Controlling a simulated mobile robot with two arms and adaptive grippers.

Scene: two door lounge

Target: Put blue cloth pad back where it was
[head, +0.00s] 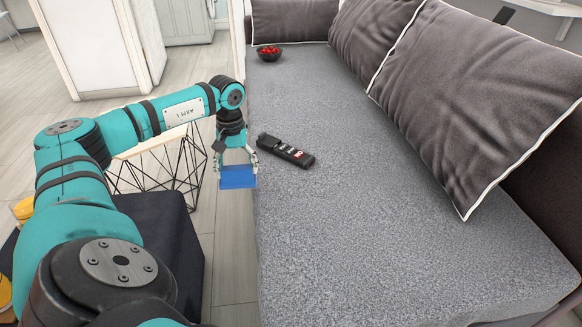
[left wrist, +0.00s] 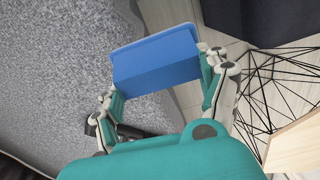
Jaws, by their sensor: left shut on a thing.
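The blue cloth pad (head: 238,177) is a flat blue block held at the left edge of the grey sofa seat. My left gripper (head: 237,168) is shut on it, with the fingers on either side of the pad. In the left wrist view the pad (left wrist: 155,62) sits between the two fingers of my left gripper (left wrist: 160,92). Whether it touches the sofa cannot be told. My right gripper is not in view.
The grey sofa (head: 340,220) holds a black remote-like object (head: 286,151) close to the pad and a dark bowl of red items (head: 269,53) at the far end. A wire-framed side table (head: 160,145) stands left of the sofa. Most of the seat is clear.

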